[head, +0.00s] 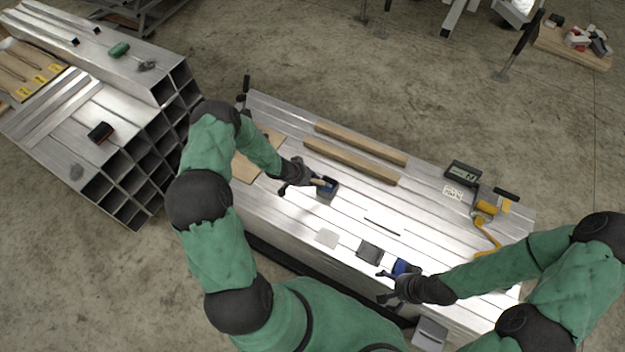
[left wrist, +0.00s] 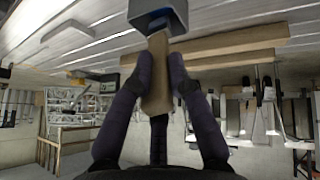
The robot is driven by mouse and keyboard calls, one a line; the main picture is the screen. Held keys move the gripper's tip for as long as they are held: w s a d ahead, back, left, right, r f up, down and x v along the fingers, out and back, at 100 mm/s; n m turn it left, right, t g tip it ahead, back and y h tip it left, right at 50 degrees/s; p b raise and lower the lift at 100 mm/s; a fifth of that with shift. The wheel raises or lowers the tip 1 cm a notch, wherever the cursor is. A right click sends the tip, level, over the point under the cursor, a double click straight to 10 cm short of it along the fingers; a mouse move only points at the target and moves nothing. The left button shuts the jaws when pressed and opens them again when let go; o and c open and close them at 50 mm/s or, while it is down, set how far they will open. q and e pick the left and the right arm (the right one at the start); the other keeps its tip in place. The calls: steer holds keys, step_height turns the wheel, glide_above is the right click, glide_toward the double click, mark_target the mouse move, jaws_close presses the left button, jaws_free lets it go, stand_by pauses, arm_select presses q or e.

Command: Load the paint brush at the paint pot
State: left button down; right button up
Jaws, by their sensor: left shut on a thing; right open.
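The paint brush has a tan wooden handle (head: 318,182), also large in the left wrist view (left wrist: 157,80). My left gripper (head: 311,182) is shut on this handle, with one finger on each side of it in the left wrist view (left wrist: 159,70). The paint pot (head: 327,196) is a small dark grey box with blue inside, right at the brush's far end; it also shows in the left wrist view (left wrist: 170,12). The bristles are hidden, and I cannot tell whether they touch the paint. My right gripper (head: 386,286) is open near the bench's front edge.
A blue object (head: 402,267) lies by my right gripper, with a dark grey block (head: 370,252) and a pale square (head: 327,238) to its left. Two wooden bars (head: 350,160) lie behind the pot. A yellow-handled clamp (head: 486,208) and a dark display box (head: 462,173) stand at the right.

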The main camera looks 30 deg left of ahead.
arm_select(q)
steer(key=shift+r+p, duration=1.9)
steer(key=shift+r, duration=0.4)
steer(key=shift+f, duration=0.1)
